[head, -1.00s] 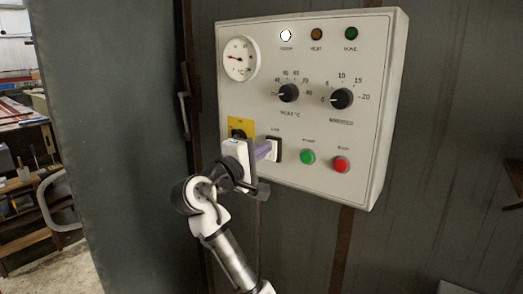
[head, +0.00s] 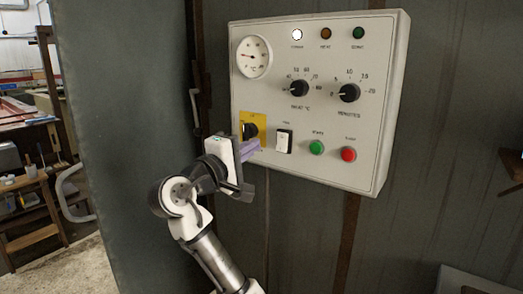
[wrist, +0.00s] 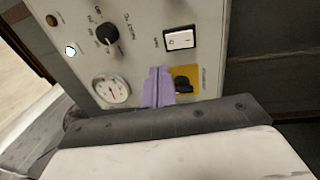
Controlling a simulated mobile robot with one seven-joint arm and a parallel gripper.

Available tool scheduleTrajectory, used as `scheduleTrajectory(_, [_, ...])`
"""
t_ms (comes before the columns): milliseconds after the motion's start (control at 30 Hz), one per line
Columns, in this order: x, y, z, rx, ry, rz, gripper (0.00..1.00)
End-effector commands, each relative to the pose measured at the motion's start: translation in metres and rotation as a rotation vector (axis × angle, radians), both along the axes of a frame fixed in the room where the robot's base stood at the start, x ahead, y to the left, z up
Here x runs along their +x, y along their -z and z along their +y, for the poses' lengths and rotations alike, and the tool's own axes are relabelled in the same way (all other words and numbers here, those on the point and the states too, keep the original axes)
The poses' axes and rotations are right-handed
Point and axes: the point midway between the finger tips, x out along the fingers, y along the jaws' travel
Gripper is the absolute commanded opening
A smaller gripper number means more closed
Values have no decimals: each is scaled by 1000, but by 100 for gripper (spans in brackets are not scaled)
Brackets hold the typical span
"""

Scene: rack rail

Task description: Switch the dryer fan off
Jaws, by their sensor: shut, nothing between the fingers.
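The fan switch (head: 284,141) is a white rocker in a dark frame, low on the pale control panel (head: 320,120). It also shows uncovered in the wrist view (wrist: 179,40); which way it is tipped is hard to tell. My gripper (head: 256,147) is shut and empty, its purple fingers pointing at the panel just left of the rocker, over the lower edge of the yellow plate. In the wrist view the fingertips (wrist: 158,72) lie between the dial gauge and the yellow plate, apart from the rocker. Whether they touch the panel is unclear.
A black rotary switch (head: 250,130) sits on the yellow plate. Right of the rocker are a green button (head: 316,147) and a red button (head: 348,154). Above are two black knobs, a dial gauge (head: 255,57) and lamps; the white lamp (head: 297,35) is lit.

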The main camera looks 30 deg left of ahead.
Motion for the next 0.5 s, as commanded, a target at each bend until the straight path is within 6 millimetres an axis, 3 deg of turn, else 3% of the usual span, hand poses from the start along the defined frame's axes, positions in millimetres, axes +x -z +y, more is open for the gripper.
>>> scheduleTrajectory(200, [-34, -4, 2, 2, -2, -2, 0])
scheduleTrajectory(500, [-42, -6, 2, 0, -1, 0, 0])
